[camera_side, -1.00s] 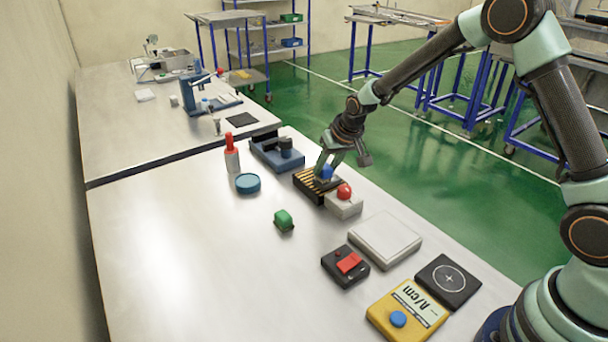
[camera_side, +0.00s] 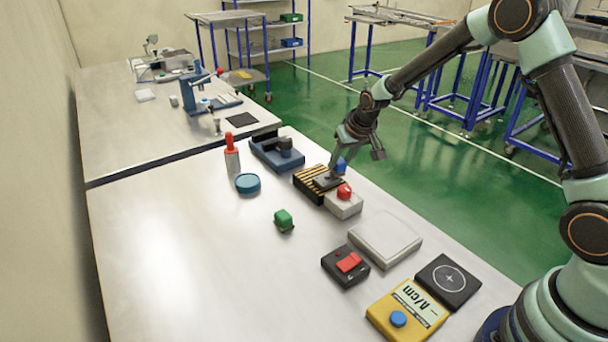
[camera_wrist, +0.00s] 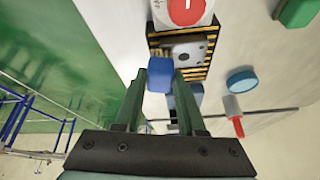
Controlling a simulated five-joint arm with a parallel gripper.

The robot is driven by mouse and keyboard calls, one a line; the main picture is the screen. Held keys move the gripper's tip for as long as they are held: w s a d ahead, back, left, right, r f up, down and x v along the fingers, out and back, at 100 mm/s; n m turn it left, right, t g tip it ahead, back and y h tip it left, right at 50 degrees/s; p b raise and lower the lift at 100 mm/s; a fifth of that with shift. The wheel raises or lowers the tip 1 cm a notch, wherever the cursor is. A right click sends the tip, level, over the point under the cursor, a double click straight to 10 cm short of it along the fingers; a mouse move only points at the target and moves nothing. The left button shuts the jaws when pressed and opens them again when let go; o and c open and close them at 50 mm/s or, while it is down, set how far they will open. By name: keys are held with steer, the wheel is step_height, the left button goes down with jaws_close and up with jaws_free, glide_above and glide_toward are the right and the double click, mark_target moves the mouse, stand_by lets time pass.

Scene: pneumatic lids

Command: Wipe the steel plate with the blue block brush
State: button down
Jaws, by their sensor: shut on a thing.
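The steel plate (camera_side: 325,182) is a small grey plate with dark marks on a black and yellow striped base (camera_side: 309,187). It also shows in the wrist view (camera_wrist: 187,51). My gripper (camera_wrist: 160,80) is shut on the blue block brush (camera_wrist: 160,70), with a finger on each side. In the side view my gripper (camera_side: 343,158) points down at the plate's right, far side, with the brush (camera_side: 341,166) at its tip. In the wrist view the brush is at the plate's left edge. I cannot tell whether it touches the plate.
A white box with a red button (camera_side: 343,203) stands close in front of the striped base. A blue fixture (camera_side: 277,153) is behind it. The left front of the table is clear.

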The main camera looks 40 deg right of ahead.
steer(key=shift+r, duration=4)
